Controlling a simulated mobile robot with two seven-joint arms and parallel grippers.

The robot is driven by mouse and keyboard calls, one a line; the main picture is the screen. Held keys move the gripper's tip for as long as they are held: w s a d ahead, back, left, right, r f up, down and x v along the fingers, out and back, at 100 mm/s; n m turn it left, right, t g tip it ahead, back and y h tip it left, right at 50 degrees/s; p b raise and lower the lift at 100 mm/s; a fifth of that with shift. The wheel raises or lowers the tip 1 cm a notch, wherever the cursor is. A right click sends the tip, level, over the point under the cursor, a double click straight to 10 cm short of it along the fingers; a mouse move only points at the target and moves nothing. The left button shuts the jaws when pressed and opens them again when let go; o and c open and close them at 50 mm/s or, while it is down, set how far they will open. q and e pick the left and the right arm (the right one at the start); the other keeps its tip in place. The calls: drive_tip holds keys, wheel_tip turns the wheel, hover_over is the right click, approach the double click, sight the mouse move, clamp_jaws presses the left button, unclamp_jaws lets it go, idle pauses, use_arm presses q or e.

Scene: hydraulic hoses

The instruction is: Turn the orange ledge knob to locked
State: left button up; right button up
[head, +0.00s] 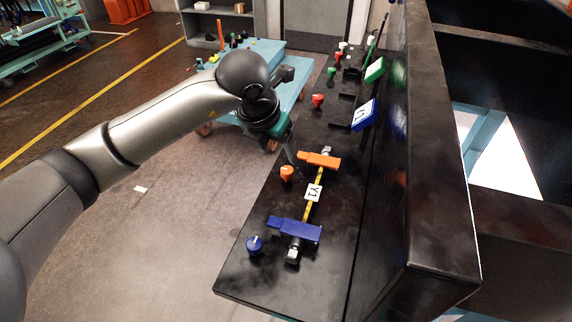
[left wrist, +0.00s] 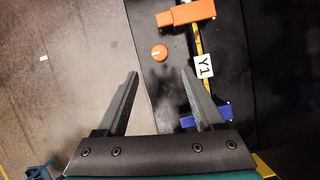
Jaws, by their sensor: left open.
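The orange ledge knob (head: 287,173) stands on the black ledge (head: 262,208), close to its left edge. In the left wrist view the round orange knob (left wrist: 159,53) bears a short pale pointer mark; its lock labels cannot be read. My left gripper (head: 290,154) is above the ledge, just behind the knob in the head view. In the left wrist view my left gripper (left wrist: 160,73) is open, its two fingers apart and nothing between them. The knob shows just beyond the fingertips, apart from them. My right gripper is in neither view.
An orange clamp handle (head: 318,160), a yellow hose with a Y1 tag (head: 313,192) and a blue clamp handle (head: 294,229) lie right of the knob. A blue knob (head: 255,244) stands nearer. A black upright panel (head: 385,190) borders the ledge; open floor lies left.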

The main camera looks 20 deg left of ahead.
sight(287, 170)
use_arm(q)
drive_tip(key=x, duration=0.9)
drive_tip(key=shift+w+f, duration=0.2)
drive_tip(key=shift+f, duration=0.2)
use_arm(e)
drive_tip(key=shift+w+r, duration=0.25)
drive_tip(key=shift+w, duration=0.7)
use_arm(q)
drive_tip(key=shift+c, duration=0.3)
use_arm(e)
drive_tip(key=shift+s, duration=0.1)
use_arm(q)
drive_tip(key=shift+c, duration=0.7)
clamp_jaws()
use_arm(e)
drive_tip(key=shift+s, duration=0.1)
